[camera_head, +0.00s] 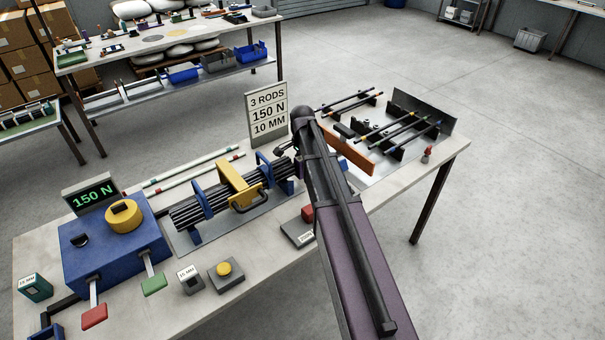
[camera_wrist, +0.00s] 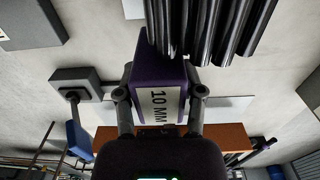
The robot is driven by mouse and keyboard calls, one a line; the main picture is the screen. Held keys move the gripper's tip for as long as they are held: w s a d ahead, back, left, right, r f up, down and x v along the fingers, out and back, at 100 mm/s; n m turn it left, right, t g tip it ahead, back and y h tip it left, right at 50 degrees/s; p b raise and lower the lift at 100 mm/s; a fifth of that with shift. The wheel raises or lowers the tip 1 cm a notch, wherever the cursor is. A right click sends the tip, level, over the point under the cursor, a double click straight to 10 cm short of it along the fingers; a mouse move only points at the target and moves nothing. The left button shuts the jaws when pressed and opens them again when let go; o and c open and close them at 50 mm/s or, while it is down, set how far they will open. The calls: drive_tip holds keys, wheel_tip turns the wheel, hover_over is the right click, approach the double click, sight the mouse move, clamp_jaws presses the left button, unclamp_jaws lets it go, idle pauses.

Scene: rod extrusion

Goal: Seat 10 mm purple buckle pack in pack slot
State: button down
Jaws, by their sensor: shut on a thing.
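The purple pack (camera_wrist: 148,72) with a white 10 MM label is held between the two fingers of my gripper (camera_wrist: 160,93) in the wrist view. The fingers press on its left and right sides. The ends of a bundle of black rods (camera_wrist: 210,30) lie just above and right of the pack; I cannot tell whether they touch. In the head view the bundle (camera_head: 218,196) rests in a machine with blue frames and a yellow clamp (camera_head: 240,186). My arm hides the pack and most of my gripper there. I cannot make out the pack slot.
A blue box (camera_head: 115,245) with a 150 N display (camera_head: 90,196) stands at the left. A teal pack (camera_head: 36,288) and a grey pack (camera_head: 190,279) stand near the front edge. An orange-brown board (camera_head: 347,150) and a rod rack (camera_head: 400,135) are at the right.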

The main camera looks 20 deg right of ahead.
sight(302, 172)
drive_tip(key=shift+f+b, duration=1.6)
drive_tip(key=shift+f, duration=0.25)
drive_tip(key=shift+f, duration=0.2)
drive_tip(key=shift+c, duration=1)
unclamp_jaws()
drive_tip(key=shift+r, duration=0.1)
drive_tip(key=shift+r, duration=0.1)
wheel_tip(302, 172, up, 12)
drive_tip(key=p, duration=1.2)
drive_tip(key=shift+s, duration=0.1)
drive_tip(key=s+a+n, duration=0.5)
drive_tip(key=s+n, duration=0.2)
drive_tip(key=s, duration=0.4)
drive_tip(key=s+a+n, duration=0.5)
drive_tip(key=s+n, duration=0.2)
drive_tip(key=s, duration=0.4)
